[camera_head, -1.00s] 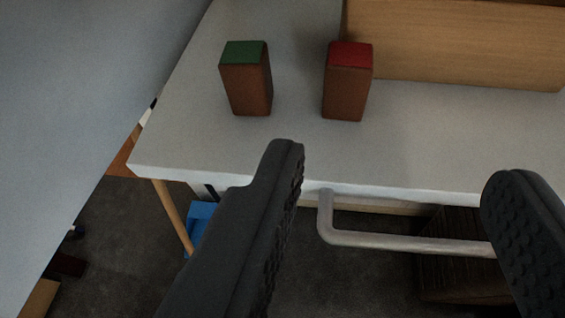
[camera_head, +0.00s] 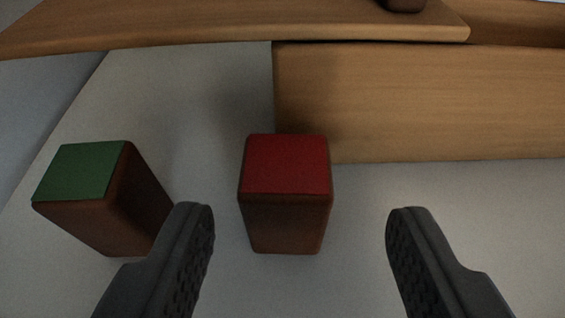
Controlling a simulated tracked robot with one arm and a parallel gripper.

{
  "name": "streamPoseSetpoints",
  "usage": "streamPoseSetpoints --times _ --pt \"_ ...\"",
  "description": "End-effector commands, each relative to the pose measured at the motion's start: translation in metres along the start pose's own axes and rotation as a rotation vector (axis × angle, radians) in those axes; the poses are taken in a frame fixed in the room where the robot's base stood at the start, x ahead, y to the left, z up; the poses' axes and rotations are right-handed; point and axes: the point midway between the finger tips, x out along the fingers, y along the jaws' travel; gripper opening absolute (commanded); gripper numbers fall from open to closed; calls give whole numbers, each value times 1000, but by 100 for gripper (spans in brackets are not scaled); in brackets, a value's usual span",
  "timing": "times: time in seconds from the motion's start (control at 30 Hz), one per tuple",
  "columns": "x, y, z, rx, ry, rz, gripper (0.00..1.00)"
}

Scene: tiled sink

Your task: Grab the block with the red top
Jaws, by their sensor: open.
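The block with the red top (camera_head: 286,190) stands upright on the light grey surface, near the middle of the view. Its sides are brown wood. My gripper (camera_head: 299,222) is open and empty, one dark ridged finger at the left and one at the right. In the picture the red-topped block lies between the two fingers, closer to the left one, with a gap on each side. I cannot tell whether the fingertips reach as far as the block.
A brown block with a green top (camera_head: 82,172) stands to the left, partly behind my left finger. A wooden panel (camera_head: 430,105) rises behind the red-topped block, below a wooden shelf (camera_head: 200,28). The grey surface (camera_head: 480,215) is clear at the right.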

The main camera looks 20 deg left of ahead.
Motion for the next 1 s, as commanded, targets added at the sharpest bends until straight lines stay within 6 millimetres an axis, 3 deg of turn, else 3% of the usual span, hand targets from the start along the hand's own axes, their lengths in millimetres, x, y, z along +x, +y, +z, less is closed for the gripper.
streamPoseSetpoints --times 0.3,0.57,0.73,1.0 --pt "41 -5 2 1 -1 -1 53" --pt "43 -5 0 0 0 0 53" --pt "42 -4 0 0 -1 0 8" --pt "42 -4 1 0 -1 1 5"
